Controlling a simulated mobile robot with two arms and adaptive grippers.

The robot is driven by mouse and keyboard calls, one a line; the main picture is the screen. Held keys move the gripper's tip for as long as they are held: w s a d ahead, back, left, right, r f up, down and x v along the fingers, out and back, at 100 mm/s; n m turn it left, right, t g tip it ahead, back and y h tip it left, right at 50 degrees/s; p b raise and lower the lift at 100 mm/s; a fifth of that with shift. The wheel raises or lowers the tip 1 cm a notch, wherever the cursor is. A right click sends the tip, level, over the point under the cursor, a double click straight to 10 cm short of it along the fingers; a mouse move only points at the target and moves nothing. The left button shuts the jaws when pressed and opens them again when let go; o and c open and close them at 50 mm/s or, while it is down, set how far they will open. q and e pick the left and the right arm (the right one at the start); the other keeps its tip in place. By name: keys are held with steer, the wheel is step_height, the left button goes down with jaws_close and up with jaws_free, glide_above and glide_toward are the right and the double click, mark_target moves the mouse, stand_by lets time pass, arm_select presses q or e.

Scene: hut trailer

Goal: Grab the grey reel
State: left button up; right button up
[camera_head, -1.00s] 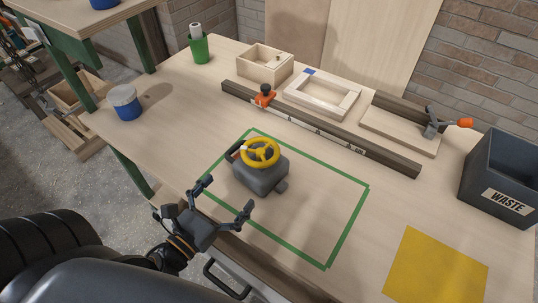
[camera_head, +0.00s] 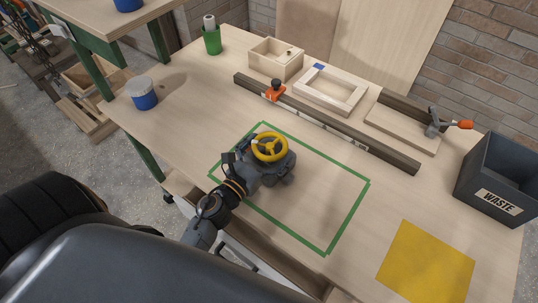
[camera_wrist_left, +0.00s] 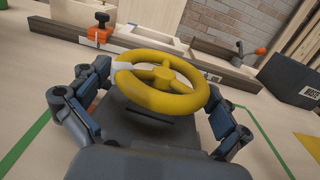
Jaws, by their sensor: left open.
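The grey reel (camera_head: 283,170) is a dark grey, blocky body with a yellow handwheel (camera_head: 270,147) on top. It stands inside the green outline on the workbench. The wheel fills the middle of the left wrist view (camera_wrist_left: 161,78), with the grey body (camera_wrist_left: 150,128) below it. My left gripper (camera_head: 247,160) is at the near left side of the reel. In the left wrist view its open fingers (camera_wrist_left: 155,88) stand on either side of the reel. Whether they touch it I cannot tell. My right gripper is not in view.
A waste bin (camera_head: 497,178) and a yellow sheet (camera_head: 427,262) are at right. The right part of the green outline is bare.

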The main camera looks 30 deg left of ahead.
arm_select(q)
steer(key=shift+w, duration=0.15)
steer(key=c, duration=1.7)
steer(key=shift+r, duration=0.1)
